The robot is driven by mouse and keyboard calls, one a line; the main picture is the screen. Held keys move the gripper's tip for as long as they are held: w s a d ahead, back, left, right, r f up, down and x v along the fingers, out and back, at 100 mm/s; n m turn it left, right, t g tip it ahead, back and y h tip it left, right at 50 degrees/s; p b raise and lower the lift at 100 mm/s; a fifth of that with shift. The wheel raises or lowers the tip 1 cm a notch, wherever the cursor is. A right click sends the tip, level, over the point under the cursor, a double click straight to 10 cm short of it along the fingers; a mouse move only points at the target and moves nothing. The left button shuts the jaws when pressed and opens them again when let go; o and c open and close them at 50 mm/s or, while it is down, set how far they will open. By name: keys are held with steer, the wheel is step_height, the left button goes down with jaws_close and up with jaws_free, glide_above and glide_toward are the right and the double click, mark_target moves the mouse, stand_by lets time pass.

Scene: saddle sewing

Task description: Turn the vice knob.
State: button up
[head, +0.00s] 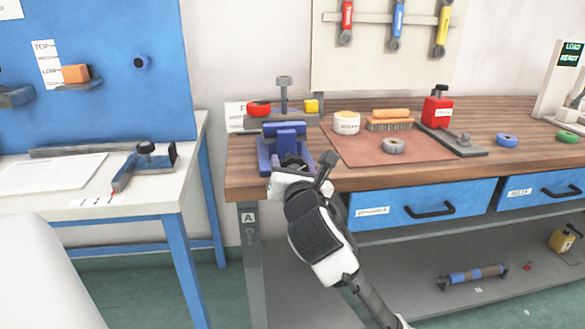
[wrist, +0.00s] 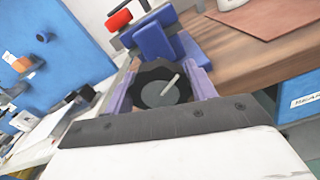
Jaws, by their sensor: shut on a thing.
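The blue vice (head: 285,133) sits at the front left edge of the wooden bench, and its blue jaws (wrist: 153,40) show in the wrist view. The vice knob (wrist: 160,92) is a dark round disc with a pale line slanting across its grey face. My gripper (wrist: 162,84) has its two purple-grey fingers on opposite sides of the knob and is shut on it. In the head view my gripper (head: 292,164) is at the front of the vice, and my wrist hides most of the knob.
A brown mat (head: 365,150) to the right bears a tub, brush and grey ring. A white table (head: 60,185) is at left; blue drawers (head: 420,205) are below the bench top.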

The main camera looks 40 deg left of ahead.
steer(key=o, duration=1)
steer(key=b+v, duration=0.4)
steer(key=v, duration=0.5)
steer(key=shift+f+b, duration=0.4)
steer(key=b+v, duration=0.2)
steer(key=b, duration=0.1)
steer(key=r+b+v, duration=0.1)
steer(key=b+v, duration=0.1)
steer(key=b, duration=0.1)
steer(key=shift+s+d, duration=0.25)
